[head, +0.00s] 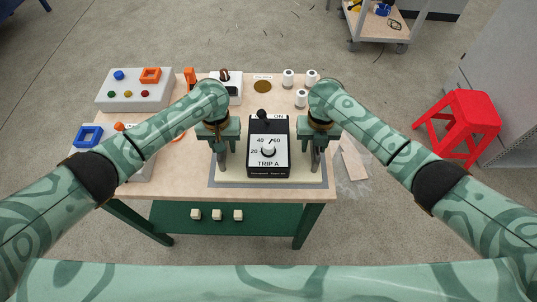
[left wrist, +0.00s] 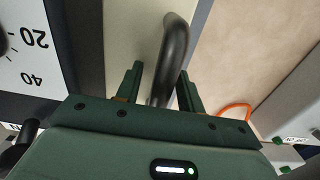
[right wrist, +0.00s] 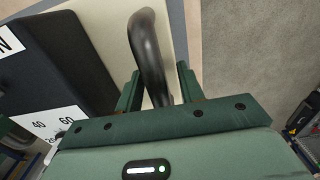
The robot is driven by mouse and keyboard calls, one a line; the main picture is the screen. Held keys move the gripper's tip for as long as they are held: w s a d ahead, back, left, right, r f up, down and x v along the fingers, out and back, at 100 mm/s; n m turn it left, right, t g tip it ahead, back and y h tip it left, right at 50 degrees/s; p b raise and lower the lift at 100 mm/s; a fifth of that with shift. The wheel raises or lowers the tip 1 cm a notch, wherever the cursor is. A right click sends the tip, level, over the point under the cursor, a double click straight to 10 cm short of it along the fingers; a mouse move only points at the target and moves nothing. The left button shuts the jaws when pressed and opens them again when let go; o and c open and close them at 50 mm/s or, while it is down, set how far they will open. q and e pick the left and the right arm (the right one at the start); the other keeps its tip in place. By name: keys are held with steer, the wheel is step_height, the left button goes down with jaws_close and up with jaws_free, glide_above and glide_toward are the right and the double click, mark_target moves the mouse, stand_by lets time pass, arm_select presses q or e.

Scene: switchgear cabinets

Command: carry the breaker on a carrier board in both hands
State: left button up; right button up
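The breaker (head: 283,128) is a dark box with a light TRIP A dial face and a black toggle. It stands on a cream carrier board (head: 312,180) on the workbench, with a grey border around the board. A black handle rises at each side: the left one (left wrist: 174,55) and the right one (right wrist: 147,45) show in the wrist views. My left gripper (head: 221,162) has its fingers apart on either side of the left handle. My right gripper (head: 316,162) straddles the right handle likewise. Gaps show between fingers and handles; the handles' lower ends are hidden.
The wooden workbench (head: 178,186) holds a grey button box (head: 155,97), a blue block (head: 88,136) and several white spools (head: 289,79) at the back. A red stool (head: 460,125) stands to the right. A trolley (head: 376,25) is behind on open floor.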

steer(key=shift+w, duration=0.1)
arm_select(q)
steer(key=shift+w+r, duration=0.1)
steer(key=shift+r, duration=0.35)
step_height(320, 180, up, 11)
steer(key=shift+f, duration=0.1)
arm_select(e)
steer(key=shift+r, duration=0.35)
step_height(320, 180, up, 11)
steer(key=shift+w+r, duration=0.1)
